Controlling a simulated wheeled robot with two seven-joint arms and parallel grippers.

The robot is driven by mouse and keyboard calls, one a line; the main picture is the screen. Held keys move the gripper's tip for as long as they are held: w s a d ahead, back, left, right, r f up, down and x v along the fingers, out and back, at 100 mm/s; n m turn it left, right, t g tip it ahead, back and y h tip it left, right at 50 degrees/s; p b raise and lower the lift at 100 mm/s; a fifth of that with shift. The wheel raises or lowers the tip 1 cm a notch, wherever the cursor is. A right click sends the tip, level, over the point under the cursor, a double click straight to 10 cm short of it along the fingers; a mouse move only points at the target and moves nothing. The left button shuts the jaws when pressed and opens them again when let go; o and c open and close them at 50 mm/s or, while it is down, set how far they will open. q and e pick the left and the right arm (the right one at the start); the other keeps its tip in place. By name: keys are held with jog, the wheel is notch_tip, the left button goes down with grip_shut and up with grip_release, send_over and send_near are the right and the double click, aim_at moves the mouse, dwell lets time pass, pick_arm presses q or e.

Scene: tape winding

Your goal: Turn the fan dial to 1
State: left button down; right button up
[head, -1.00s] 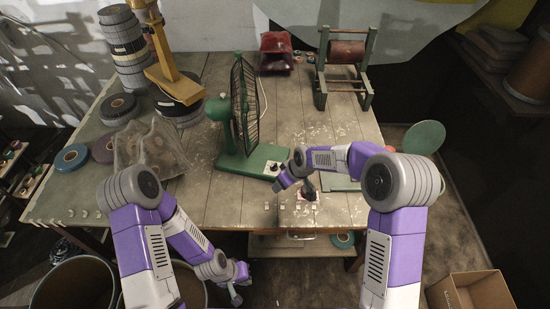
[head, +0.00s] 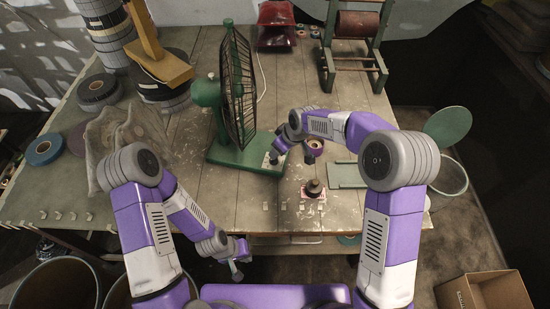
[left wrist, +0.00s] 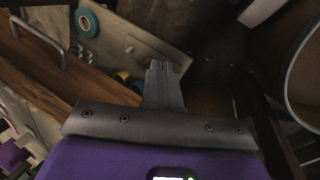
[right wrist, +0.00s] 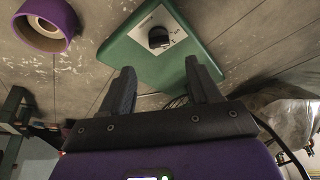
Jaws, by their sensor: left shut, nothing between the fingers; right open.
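The green fan (head: 236,90) stands on the table with its base (head: 235,155) toward me. In the right wrist view its dial, a black knob (right wrist: 158,38) on a pale plate, sits on the green base (right wrist: 186,68). Marks show on the plate, but I cannot read the setting. My right gripper (right wrist: 159,70) is open, with its fingers apart on either side below the dial in that view; the knob looks beyond the fingertips, not gripped. In the head view this gripper (head: 275,155) is at the base's right front corner and partly hides the dial. My left gripper (head: 237,270) is shut and empty in front of the table; its fingers show in the left wrist view (left wrist: 165,72).
A purple roll (right wrist: 46,22) lies beside the base, close to my right gripper; it shows in the head view too (head: 315,147). A dark object (head: 314,187) stands near the table's front edge. A winding frame (head: 354,50) stands at the back.

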aim_at(275, 161)
jog(key=shift+b+x, duration=0.55)
jog(key=shift+x, duration=3.45)
jog(key=shift+d, duration=0.1)
jog(key=shift+c, duration=0.4)
jog(key=c, duration=1)
